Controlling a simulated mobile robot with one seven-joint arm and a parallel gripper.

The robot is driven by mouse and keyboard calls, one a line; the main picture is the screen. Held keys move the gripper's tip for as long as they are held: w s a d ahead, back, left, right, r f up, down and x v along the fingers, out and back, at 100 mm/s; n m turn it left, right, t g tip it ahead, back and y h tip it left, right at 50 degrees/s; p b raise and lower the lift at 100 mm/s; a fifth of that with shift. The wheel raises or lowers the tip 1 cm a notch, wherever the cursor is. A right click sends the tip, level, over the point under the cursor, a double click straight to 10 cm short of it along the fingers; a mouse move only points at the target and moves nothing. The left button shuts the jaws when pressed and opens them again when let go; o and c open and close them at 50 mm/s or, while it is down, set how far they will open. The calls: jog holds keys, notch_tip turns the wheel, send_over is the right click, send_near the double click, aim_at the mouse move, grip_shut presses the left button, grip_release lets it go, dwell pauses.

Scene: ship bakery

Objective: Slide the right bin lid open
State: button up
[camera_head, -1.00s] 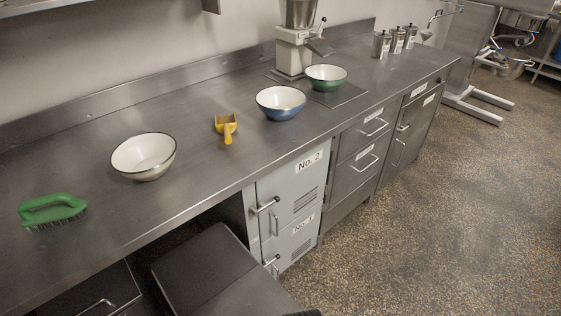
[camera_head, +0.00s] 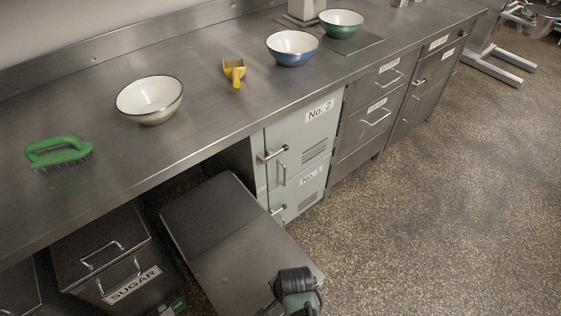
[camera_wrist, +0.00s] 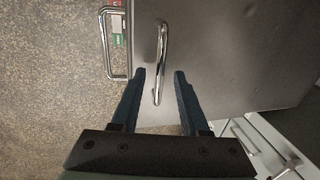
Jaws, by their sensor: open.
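The right bin (camera_head: 205,205) stands under and out in front of the counter, with a flat grey top crossed by a seam. Its lid (camera_wrist: 220,50) fills much of the wrist view and carries a chrome bar handle (camera_wrist: 162,45). My gripper (camera_wrist: 160,78) is open, with one blue-grey finger on each side of the handle's near end; I cannot tell if either touches it. In the head view my dark wrist covers the lid's front end, hiding the handle and fingers. A second chrome handle (camera_wrist: 104,45) shows beyond the lid's edge.
The SUGAR bin (camera_head: 140,262) stands to the left with its own handles. The pale locker (camera_head: 290,160), with protruding handles, is close on the right. The counter (camera_head: 200,130) overhangs the bins. Speckled floor (camera_head: 430,220) is open at right.

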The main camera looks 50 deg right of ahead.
grip_shut()
dwell(1.4)
